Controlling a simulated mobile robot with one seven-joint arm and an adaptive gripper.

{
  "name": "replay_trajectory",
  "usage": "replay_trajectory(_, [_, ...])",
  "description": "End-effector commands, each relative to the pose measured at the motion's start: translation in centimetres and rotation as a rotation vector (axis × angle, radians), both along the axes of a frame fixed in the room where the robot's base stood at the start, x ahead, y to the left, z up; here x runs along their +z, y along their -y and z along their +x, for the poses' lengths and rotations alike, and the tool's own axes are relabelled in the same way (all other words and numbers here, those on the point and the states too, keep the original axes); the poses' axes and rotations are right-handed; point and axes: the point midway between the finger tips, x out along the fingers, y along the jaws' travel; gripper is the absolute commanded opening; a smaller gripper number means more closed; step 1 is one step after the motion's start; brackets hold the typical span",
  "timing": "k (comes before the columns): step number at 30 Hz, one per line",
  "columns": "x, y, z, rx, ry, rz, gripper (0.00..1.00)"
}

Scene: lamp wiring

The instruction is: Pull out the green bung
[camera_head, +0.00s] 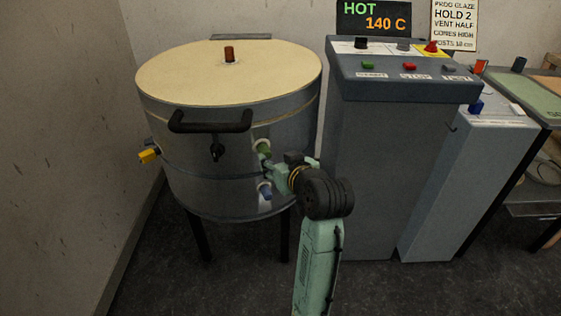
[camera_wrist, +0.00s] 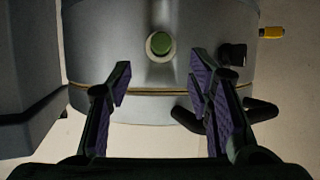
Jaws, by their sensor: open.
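The green bung (camera_head: 264,147) sits in a pale round port on the front right of the round metal kiln (camera_head: 200,190). In the wrist view the green bung (camera_wrist: 160,44) shows head-on, just beyond and between the two fingertips. My gripper (camera_head: 268,166) is at the kiln's right front, close to the bung. In the wrist view my gripper (camera_wrist: 162,76) is open, with purple-padded fingers spread wide and nothing between them. Contact with the bung is not visible.
A blue bung (camera_head: 265,190) sits below the green one, a yellow bung (camera_head: 149,156) at the left, and a red-brown bung (camera_head: 229,53) on the lid. A black handle (camera_head: 210,122) juts out in front.

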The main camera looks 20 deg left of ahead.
Motion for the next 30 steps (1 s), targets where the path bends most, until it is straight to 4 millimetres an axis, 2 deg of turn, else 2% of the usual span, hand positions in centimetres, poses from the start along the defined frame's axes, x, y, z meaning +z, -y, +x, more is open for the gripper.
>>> replay_trajectory(9, [-2.1, -3.4, 4.1, 0.003, -0.001, 0.001, 0.47])
replay_trajectory(15, [-3.1, -5.0, 6.0, 0.003, 0.001, 0.002, 0.47])
replay_trajectory(28, [-3.5, -5.5, 6.7, 0.000, 0.003, 0.001, 0.47])
replay_trajectory(30, [-3.5, -5.5, 6.7, 0.000, 0.003, 0.001, 0.43])
